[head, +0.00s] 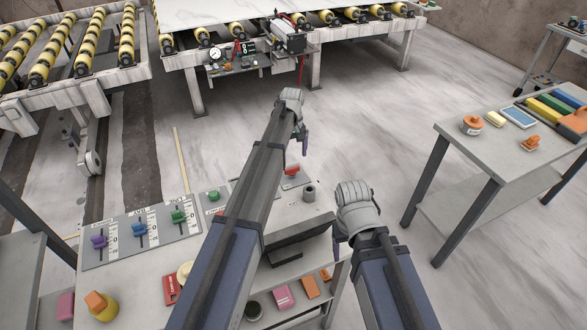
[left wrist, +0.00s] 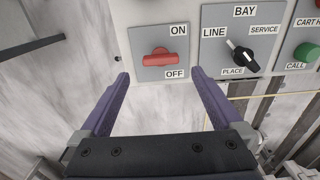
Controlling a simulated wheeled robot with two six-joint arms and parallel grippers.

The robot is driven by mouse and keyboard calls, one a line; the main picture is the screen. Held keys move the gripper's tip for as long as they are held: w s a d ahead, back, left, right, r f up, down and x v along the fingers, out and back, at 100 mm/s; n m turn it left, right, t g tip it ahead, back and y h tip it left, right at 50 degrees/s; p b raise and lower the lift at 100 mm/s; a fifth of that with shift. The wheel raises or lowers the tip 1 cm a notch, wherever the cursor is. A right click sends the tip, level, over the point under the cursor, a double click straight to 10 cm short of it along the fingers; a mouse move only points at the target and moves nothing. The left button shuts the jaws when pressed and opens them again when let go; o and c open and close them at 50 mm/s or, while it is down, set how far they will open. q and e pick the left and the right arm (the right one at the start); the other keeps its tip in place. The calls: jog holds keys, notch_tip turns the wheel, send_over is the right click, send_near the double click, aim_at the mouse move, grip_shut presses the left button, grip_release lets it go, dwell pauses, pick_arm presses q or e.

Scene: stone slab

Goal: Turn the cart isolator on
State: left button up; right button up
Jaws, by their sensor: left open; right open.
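The cart isolator is a red handle (left wrist: 163,60) on a grey plate (left wrist: 150,36) marked ON above and OFF below in the left wrist view. The handle lies roughly crosswise between the two labels. In the head view the red handle (head: 292,170) shows near the back of the console top. My left gripper (left wrist: 160,74) is open and empty, its purple fingers on either side of the handle's line and apart from it. In the head view my left gripper (head: 304,142) is partly hidden by its arm. My right gripper (head: 338,243) is open and empty beside the console's right edge.
A black selector knob (left wrist: 242,57) marked LINE, SERVICE and PLACE and a green CALL button (left wrist: 306,52) sit right of the isolator. Coloured levers (head: 140,230) stand on the console's left. A side table (head: 460,150) stands right; a roller frame (head: 190,75) is behind. Floor between is clear.

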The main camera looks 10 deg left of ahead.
aim_at(292, 168)
pick_arm(q)
notch_tip(292, 168, down, 6)
jog(key=b, duration=0.5)
jog(key=shift+f+b, duration=0.2)
jog(key=shift+b, duration=0.1)
jog(key=shift+r, duration=0.1)
jog(key=c, duration=1.3)
